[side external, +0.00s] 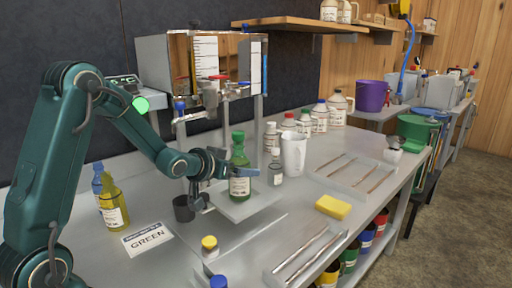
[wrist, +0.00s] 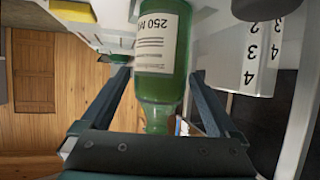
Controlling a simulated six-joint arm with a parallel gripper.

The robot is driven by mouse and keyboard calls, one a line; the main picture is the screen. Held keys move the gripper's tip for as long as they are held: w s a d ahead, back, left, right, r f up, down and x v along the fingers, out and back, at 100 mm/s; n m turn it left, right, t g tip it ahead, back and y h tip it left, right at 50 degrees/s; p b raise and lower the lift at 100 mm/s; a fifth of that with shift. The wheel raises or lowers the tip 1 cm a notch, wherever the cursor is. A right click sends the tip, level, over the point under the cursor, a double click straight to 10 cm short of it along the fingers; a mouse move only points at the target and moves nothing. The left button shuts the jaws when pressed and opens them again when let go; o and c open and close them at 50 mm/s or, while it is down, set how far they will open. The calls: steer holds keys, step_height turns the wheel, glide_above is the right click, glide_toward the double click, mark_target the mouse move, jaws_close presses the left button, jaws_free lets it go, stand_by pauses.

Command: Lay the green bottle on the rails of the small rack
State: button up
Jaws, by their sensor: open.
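The green bottle (side external: 240,172) stands upright on a pale square plate (side external: 257,207) below the metal evaporator. My gripper (side external: 217,164) is at its left side at label height in the side view. In the wrist view the bottle (wrist: 162,45) is upside down, between the two spread fingers (wrist: 160,76); I cannot tell whether either touches it. Two shallow trays with thin rails lie on the bench: one near the front edge (side external: 278,271), one farther back (side external: 325,176). I cannot tell which is the small rack. Both look empty.
A yellow bottle (side external: 110,200) and a GREEN sign (side external: 147,238) are at left. A dark cup (side external: 184,208) is beside the plate. A white pitcher (side external: 293,154) and several jugs stand behind. A yellow sponge (side external: 332,207) lies between the trays.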

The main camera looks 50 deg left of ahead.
mark_target(235, 156)
steer(key=c, duration=1.2)
steer(key=shift+r, duration=1.6)
steer(key=shift+c, duration=0.2)
steer(key=s+d+r+m+h, duration=0.3)
steer(key=s+d, duration=0.8)
steer(key=shift+r+t, duration=0.25)
steer(key=shift+t, duration=0.05)
